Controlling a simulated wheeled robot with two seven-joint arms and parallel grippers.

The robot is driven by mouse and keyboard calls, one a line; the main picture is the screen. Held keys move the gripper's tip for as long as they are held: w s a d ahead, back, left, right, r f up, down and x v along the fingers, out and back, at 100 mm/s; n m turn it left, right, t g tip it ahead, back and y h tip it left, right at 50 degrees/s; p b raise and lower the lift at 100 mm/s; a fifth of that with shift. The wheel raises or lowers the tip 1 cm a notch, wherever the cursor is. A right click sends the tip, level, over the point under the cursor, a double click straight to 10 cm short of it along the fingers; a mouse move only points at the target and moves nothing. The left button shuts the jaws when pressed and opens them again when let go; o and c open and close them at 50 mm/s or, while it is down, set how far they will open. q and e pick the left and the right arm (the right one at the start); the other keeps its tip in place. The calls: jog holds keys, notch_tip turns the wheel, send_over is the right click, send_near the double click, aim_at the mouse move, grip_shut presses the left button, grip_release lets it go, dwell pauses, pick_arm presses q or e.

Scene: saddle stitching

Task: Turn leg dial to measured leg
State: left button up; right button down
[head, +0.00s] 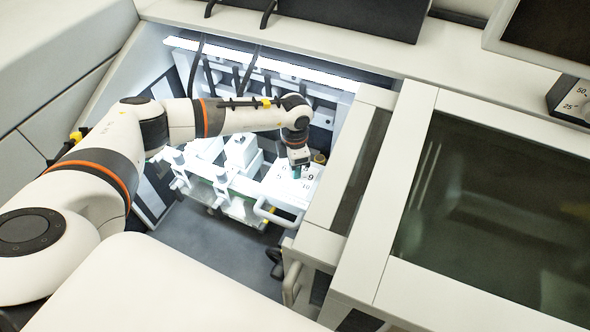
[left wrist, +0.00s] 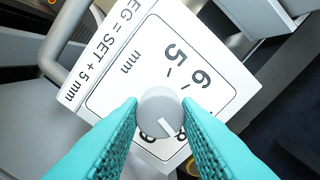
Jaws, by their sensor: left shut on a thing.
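The leg dial is a round grey knob (left wrist: 158,104) on a white panel (left wrist: 120,62) in the left wrist view. The panel is printed with 5, 6, mm and "EG = SET + 5 mm"; its lower numbers are partly hidden. In the head view the left gripper (head: 296,171) reaches down onto the white dial panel (head: 311,173). The knob is hidden there. My right gripper is not in view.
A white machine with blocks (head: 240,152) stands in the lit bay left of the dial. A curved white handle (head: 272,214) sits just in front of the panel. A pale frame with dark glass (head: 490,210) borders the right side. Grey floor (head: 215,245) is open in front.

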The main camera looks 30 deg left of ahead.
pick_arm(q)
jog(key=shift+m+b, duration=0.65)
jog(key=shift+m, duration=0.35)
jog(key=shift+w+r, duration=0.1)
jog(key=o, duration=1)
notch_tip(320, 180, up, 12)
jog(key=b, duration=0.3)
